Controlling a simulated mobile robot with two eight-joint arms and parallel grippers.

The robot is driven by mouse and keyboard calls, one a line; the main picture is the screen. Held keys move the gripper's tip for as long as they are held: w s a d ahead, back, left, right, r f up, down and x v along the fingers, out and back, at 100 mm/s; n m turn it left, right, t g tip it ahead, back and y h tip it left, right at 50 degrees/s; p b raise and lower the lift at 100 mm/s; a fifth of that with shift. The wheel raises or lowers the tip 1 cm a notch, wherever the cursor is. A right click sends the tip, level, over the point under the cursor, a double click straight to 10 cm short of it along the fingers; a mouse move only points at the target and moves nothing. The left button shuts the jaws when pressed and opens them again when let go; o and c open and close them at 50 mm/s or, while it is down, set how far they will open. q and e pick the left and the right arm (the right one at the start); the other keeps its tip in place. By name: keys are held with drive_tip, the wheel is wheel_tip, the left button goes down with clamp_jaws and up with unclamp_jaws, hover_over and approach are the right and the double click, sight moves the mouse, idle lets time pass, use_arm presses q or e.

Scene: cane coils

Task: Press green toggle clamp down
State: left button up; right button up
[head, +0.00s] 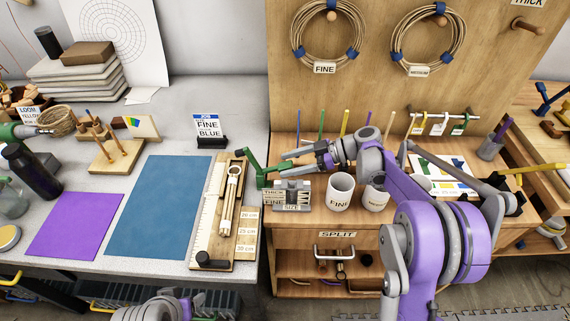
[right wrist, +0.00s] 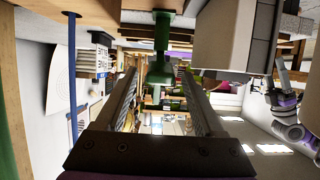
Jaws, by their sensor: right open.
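The green toggle clamp (head: 262,172) stands at the left edge of the wooden workbench, beside the grey splitting block, with its handle raised and tilted. My right gripper (head: 286,162) reaches in from the right, just right of the clamp handle. In the right wrist view its two dark fingers are apart, and the green clamp (right wrist: 161,68) shows in line with the gap between them. I cannot tell whether a finger touches it. Part of my left arm shows at the bottom of the head view; its gripper is out of sight.
The grey block with THICK and FINE labels (head: 291,195) sits close below my right gripper. White cups (head: 339,192) stand to its right. Left of the clamp lies a wooden measuring board (head: 211,232) with a cane bundle. Upright coloured sticks stand behind the gripper.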

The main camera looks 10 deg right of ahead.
drive_tip(key=shift+x, duration=0.8)
clamp_jaws()
idle(0.9)
